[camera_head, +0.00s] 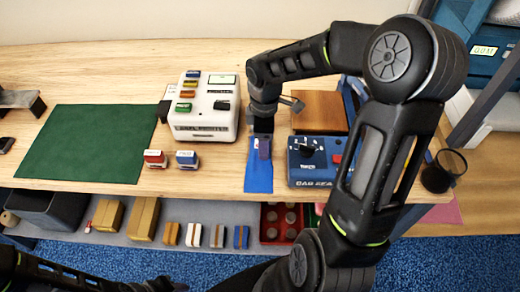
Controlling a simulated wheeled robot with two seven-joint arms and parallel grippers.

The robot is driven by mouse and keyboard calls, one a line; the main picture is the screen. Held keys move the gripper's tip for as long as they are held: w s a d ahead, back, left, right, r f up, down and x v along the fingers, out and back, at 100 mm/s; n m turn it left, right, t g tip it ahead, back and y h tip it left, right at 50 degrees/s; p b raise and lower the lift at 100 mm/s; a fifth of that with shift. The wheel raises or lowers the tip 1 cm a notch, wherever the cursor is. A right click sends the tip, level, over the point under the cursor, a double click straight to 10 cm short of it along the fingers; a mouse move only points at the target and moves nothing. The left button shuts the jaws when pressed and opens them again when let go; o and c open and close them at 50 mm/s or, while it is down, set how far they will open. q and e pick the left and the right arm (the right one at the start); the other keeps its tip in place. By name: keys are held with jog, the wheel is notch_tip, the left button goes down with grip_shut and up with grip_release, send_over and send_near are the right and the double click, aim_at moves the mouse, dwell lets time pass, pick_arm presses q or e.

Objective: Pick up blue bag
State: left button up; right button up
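The blue bag (258,175) lies flat on the wooden table, left of the blue bag sealer (315,160). A small purple patch (264,148) shows on its upper part; I cannot tell what it is. My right gripper (265,122) points down over the far end of the bag and covers part of it. Its fingers are dark and small, so I cannot tell whether they are apart or touch the bag. My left arm shows only along the bottom left edge, and its gripper is out of view.
A white label printer (207,105) stands behind two stamps, red (155,159) and blue (187,160). A green mat (88,143) lies left. A brown carton (320,112) is behind the sealer; a dark cup (444,171) stands right. A shelf below holds small boxes (143,218).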

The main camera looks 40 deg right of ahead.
jog(key=shift+c, duration=1.1)
jog(key=shift+r, duration=0.15)
notch_tip(320, 180, up, 10)
jog(key=b, duration=0.1)
